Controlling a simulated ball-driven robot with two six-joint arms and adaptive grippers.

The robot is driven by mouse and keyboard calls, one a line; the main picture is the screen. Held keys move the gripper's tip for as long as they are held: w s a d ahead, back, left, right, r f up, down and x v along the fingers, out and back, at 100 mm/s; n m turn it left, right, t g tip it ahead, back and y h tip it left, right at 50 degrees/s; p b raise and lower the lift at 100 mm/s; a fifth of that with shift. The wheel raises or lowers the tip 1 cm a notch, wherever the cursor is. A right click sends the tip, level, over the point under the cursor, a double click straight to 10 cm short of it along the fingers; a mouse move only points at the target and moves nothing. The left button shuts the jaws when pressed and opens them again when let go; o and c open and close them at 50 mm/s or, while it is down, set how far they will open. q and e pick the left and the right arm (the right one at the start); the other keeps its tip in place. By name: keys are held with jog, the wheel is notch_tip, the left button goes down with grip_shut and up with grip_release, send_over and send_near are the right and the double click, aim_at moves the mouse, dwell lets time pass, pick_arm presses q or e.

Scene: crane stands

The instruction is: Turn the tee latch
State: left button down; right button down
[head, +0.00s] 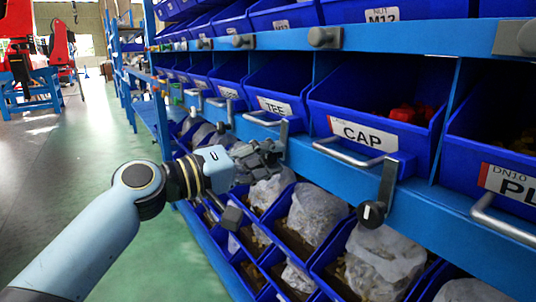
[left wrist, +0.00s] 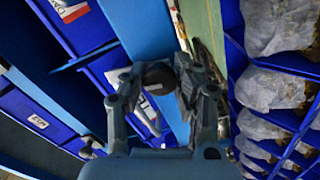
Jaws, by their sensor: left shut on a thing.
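The tee bin (head: 277,85) is a blue bin with a white TEE label, on the middle shelf row in the head view. The tee latch (head: 284,132) is a dark grey bar on the blue shelf rail just below and right of that bin. Its upper end shows; its lower part is hidden behind my left gripper (head: 266,158). My left gripper is shut on the latch. In the left wrist view, the fingers of my left gripper (left wrist: 165,85) close around a dark rounded end of the latch (left wrist: 158,76). My right gripper is not in view.
The cap latch (head: 386,182) hangs down to the right, below the CAP bin (head: 365,118). Metal bin handles (head: 348,154) stick out along the rail. Lower bins hold plastic bags (head: 318,212). Open green floor (head: 95,135) lies to the left.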

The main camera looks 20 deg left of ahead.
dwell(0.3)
pick_arm(q)
jog(key=c, duration=0.9)
grip_release()
jog(key=shift+a, duration=0.1)
jog(key=shift+c, duration=0.2)
jog(key=v, duration=1.2)
